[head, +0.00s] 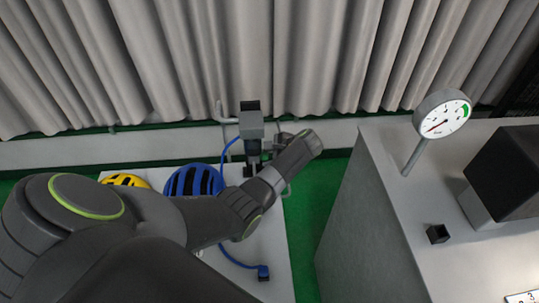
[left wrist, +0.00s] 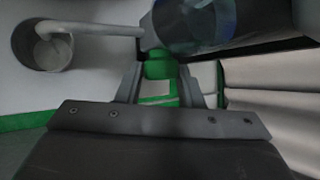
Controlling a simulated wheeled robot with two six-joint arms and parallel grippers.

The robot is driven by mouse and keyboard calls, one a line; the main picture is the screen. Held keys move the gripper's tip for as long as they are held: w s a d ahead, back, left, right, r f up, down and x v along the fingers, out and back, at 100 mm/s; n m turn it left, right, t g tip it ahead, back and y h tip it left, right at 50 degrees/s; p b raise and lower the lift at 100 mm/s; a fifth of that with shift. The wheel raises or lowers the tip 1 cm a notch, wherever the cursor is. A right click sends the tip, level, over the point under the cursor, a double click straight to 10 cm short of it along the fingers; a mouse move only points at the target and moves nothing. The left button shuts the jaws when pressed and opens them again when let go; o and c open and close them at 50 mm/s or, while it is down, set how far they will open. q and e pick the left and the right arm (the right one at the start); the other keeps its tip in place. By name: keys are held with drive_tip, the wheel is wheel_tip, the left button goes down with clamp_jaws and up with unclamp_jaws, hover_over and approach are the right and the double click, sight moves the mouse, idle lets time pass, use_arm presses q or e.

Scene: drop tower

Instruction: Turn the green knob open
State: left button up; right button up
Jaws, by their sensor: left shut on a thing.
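The green knob (left wrist: 159,70) shows in the left wrist view, at the top between my fingers. My left gripper (left wrist: 158,82) has one finger on each side of the knob and is shut on it. In the head view my own left arm hides the knob and most of the gripper, near a grey fitting (head: 251,124) with a black top at the wall. How far the knob is turned cannot be told. My right gripper is in neither view.
A white-faced gauge (head: 442,118) stands on a grey cabinet (head: 352,222) at the right, with a black box (head: 508,172) and a small black cube (head: 437,234). Blue (head: 194,181) and yellow (head: 125,180) helmets lie on a white surface, partly behind my arm. Curtains (head: 240,60) hang behind.

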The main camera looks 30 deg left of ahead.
use_arm(q)
drive_tip(key=o, duration=1)
drive_tip(key=shift+c, duration=0.2)
drive_tip(key=w+b+v, duration=0.1)
drive_tip(key=b+v, duration=0.2)
drive_tip(key=v, duration=1.4)
drive_tip(key=shift+s+r, duration=0.15)
drive_tip(key=shift+s, duration=0.25)
drive_tip(key=shift+o, duration=0.2)
